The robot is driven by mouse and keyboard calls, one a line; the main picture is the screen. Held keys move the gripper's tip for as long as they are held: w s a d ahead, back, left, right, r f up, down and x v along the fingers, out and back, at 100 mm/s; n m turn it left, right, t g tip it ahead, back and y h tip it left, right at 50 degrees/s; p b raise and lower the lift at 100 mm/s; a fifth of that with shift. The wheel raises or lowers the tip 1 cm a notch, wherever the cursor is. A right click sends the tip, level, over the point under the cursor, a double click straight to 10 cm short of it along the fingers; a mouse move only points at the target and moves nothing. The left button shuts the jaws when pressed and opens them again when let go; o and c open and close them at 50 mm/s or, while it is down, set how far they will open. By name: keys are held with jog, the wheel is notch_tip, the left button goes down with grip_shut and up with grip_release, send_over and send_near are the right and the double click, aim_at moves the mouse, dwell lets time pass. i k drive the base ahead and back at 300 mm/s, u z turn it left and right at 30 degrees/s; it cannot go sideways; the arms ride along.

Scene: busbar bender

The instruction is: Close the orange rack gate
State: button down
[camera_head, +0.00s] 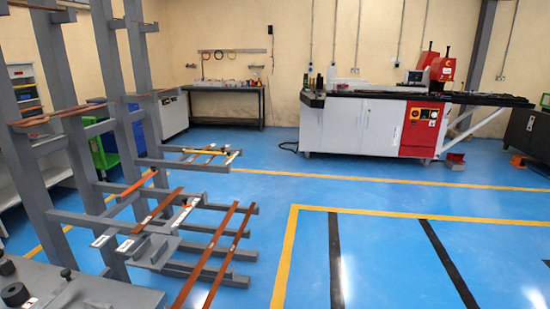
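A grey steel rack (112,90) stands at the left with several horizontal arms. Reddish-brown flat bars (222,255) lie across its lower arms. A short orange bar (138,184) lies slanted near an upright, and a yellow-orange bar (219,160) lies across the upper short arms. I cannot tell which of these, if any, is the orange rack gate, or whether it is open or shut. My gripper is not in view.
A grey surface with dark knobs (15,294) is at the lower left. A white and red machine bench (365,125) and a dark worktable (226,88) stand at the back. The blue floor (385,255) with yellow and black lines is clear at the right.

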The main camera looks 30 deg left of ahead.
aim_at(119, 198)
jog(key=u, duration=0.1)
jog(key=i, duration=1.8)
jog(key=u, duration=1)
jog(key=i, duration=0.95)
jog(key=u, duration=1.65)
jog(key=i, duration=0.8)
jog(key=u, duration=0.5)
